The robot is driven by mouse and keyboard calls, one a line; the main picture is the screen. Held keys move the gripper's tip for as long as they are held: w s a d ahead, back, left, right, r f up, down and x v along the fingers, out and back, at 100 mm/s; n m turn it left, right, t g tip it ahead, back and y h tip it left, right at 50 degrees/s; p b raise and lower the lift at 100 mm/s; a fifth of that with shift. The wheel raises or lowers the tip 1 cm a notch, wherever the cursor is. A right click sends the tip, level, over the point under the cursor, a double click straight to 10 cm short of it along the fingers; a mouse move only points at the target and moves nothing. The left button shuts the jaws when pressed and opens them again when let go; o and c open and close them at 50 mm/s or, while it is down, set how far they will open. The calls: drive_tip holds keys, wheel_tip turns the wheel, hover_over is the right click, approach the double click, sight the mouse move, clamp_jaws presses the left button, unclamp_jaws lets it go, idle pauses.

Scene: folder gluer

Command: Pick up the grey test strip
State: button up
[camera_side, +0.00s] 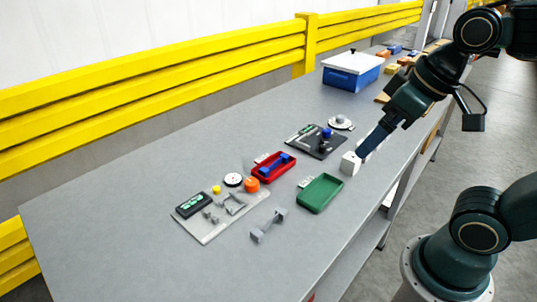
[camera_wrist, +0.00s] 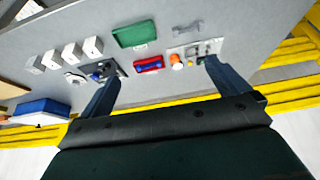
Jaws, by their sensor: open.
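The grey test strip (camera_side: 268,224), a bar with wider block-like ends, lies on the grey table in front of the green tray (camera_side: 320,194). In the wrist view the strip (camera_wrist: 187,28) is near the top, right of the green tray (camera_wrist: 136,34). My gripper (camera_side: 362,152) is above the table's right side, near a white block (camera_side: 350,164), well apart from the strip. In the wrist view my gripper (camera_wrist: 160,72) has its two dark blue fingers spread wide with nothing held between them. The strip is fully visible in both views.
A red tray (camera_side: 262,176) holds a blue strip (camera_side: 276,165). A grey plate (camera_side: 212,236) carries a gauge and small fixtures; a dark plate (camera_side: 302,150) stands behind. Several white blocks (camera_wrist: 92,47) form a row. A blue box (camera_side: 351,80) stands farther back. The table's near left is clear.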

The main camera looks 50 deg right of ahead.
drive_tip(key=shift+s+d+f, duration=0.15)
drive_tip(key=shift+s+f, duration=0.05)
drive_tip(key=shift+s, duration=0.25)
drive_tip(key=shift+s+d+f, duration=0.1)
drive_tip(key=shift+s+f, duration=0.1)
drive_tip(key=shift+s, duration=0.2)
drive_tip(key=c, duration=1.1)
drive_tip(key=shift+w, duration=0.15)
drive_tip(key=m+g+y, duration=0.4)
drive_tip(key=m+g, duration=0.1)
drive_tip(key=m, duration=1.3)
hover_over(258, 230)
drive_tip(key=d, duration=0.2)
drive_tip(key=shift+d+f, duration=0.15)
drive_tip(key=shift+f, duration=10.55)
